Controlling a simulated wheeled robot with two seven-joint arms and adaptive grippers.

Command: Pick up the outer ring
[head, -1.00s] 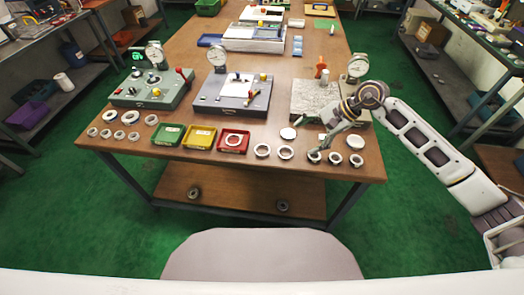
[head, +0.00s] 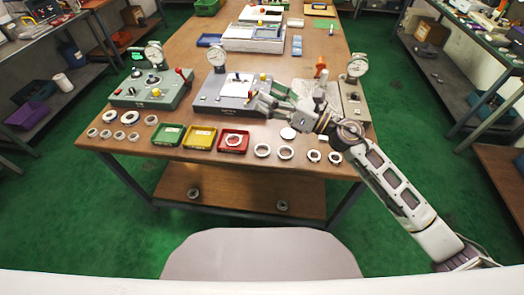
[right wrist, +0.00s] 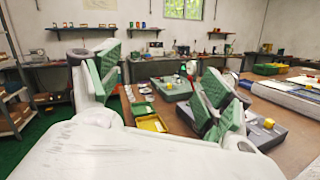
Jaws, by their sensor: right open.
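Several metal rings lie on the wooden table in the head view. Two wider rings (head: 262,150) (head: 285,152) lie right of the red tray, and two smaller ones (head: 314,156) (head: 335,157) lie further right. A ring (head: 233,140) sits in the red tray (head: 222,149). I cannot tell which one is the outer ring. My right gripper (head: 262,101) is open and empty, in front of the dark grey station, behind and above the front rings. Its spread green-padded fingers also show in the right wrist view (right wrist: 160,82). My left gripper is not in view.
Green (head: 167,135) and yellow (head: 199,137) trays stand left of the red one. More rings (head: 130,117) lie at the front left. Stations with dial gauges, the dark grey one (head: 212,92) and a green one (head: 150,92), stand behind. My right forearm covers the table's right front.

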